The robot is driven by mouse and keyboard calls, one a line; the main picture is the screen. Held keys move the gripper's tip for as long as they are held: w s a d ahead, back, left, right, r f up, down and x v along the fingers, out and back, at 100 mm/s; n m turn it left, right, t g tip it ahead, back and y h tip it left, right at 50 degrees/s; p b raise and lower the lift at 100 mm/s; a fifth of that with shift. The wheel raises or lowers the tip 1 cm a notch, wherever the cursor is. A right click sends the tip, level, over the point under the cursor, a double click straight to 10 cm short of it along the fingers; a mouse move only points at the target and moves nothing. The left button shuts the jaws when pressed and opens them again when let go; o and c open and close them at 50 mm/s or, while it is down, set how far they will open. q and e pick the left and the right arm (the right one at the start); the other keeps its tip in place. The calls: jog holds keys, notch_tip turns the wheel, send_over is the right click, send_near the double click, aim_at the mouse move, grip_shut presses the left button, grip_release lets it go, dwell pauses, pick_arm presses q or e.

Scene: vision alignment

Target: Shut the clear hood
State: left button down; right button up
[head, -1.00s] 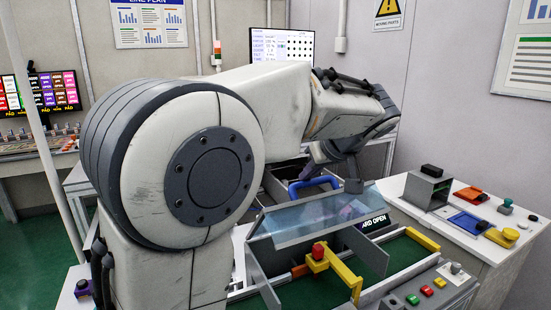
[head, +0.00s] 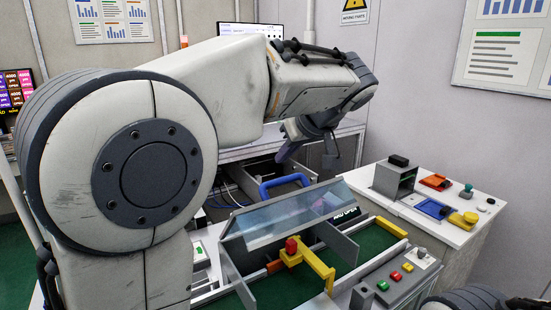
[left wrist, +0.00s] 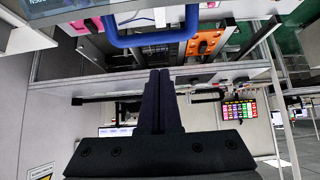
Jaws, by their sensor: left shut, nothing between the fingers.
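The clear hood (head: 290,214) stands tilted open over the green-bedded station in the head view. Its blue handle (head: 283,183) is at the far upper edge. In the left wrist view the handle (left wrist: 150,41) spans the upper part, with a strip of the hood (left wrist: 85,12) above it. My left gripper (head: 284,157) is shut and empty, above and behind the handle in the head view. Its dark fingers (left wrist: 160,74) point toward the handle in the left wrist view, apparently apart from it. My right gripper is not in view.
A yellow bracket with a red knob (head: 292,246) stands in front of the hood. A control box (head: 395,278) with coloured buttons is at right front. A white side table (head: 412,203) holds several small parts. A monitor (head: 245,30) stands behind my left arm.

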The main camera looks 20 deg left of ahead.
pick_arm(q)
jog(key=s+d+r, duration=0.2)
jog(key=s+d, duration=0.1)
jog(key=d, duration=0.1)
jog(key=w+a+r+g+h+p, duration=0.55)
jog(key=w+a+r+p, duration=0.2)
jog(key=p, duration=1.45)
jog(key=shift+t+h, duration=0.45)
jog(key=f+p, duration=0.1)
jog(key=f, duration=0.3)
jog(key=s+d+f+p, duration=0.1)
jog(key=f, duration=0.3)
jog(key=d+f+p, duration=0.1)
jog(key=f, duration=0.4)
jog(key=shift+s, duration=0.4)
jog(key=shift+a, duration=0.1)
